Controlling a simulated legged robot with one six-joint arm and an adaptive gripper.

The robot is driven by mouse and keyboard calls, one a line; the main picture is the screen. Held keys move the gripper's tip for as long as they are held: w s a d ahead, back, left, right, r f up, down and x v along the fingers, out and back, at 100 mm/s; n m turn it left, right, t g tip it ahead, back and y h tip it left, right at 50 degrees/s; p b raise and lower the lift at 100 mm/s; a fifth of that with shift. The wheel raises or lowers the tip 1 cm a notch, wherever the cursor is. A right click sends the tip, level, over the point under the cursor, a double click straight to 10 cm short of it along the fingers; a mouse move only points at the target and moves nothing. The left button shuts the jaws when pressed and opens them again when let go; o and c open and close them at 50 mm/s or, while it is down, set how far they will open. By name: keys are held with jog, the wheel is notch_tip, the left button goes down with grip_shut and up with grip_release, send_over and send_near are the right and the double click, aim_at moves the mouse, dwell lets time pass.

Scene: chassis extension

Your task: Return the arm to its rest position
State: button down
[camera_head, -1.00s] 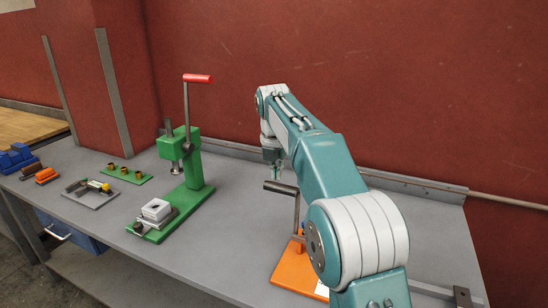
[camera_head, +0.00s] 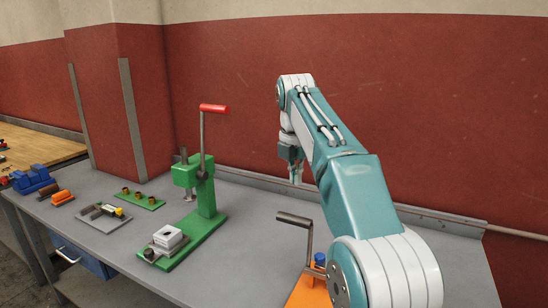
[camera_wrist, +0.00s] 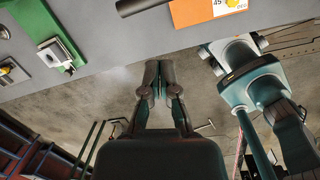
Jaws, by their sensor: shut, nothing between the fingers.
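My arm rises from the lower right in the head view, its teal and white links bent over the workbench (camera_head: 222,275). My gripper (camera_head: 296,180) hangs from its far end, above the bench and right of the green press (camera_head: 207,195). In the wrist view my gripper (camera_wrist: 159,68) is shut and empty, its two fingers together. The bench edge and the bare floor (camera_wrist: 95,105) show beyond it. My arm hides part of an orange fixture (camera_head: 306,292) with a grey crank handle.
A green strip with several brass bushings (camera_head: 143,199), a grey plate with small parts (camera_head: 104,217), an orange part (camera_head: 62,197) and a blue vise-like object (camera_head: 33,178) lie left of the press. A red wall (camera_head: 400,110) stands behind. Bare bench lies between press and orange fixture.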

jog(key=s+d+m+t, duration=0.1)
jog(key=s+d+m, duration=0.2)
jog(key=s+m, duration=0.45)
jog(key=s+d+m+t, duration=0.1)
jog(key=s+d+m, duration=0.2)
jog(key=s+m, duration=0.5)
jog(key=s+d+f+m+t, duration=0.2)
jog(key=s+f+m, duration=1)
jog(key=s, duration=0.6)
notch_tip(320, 180, down, 3)
jog(key=shift+d+r, duration=0.2)
jog(key=shift+d, duration=0.5)
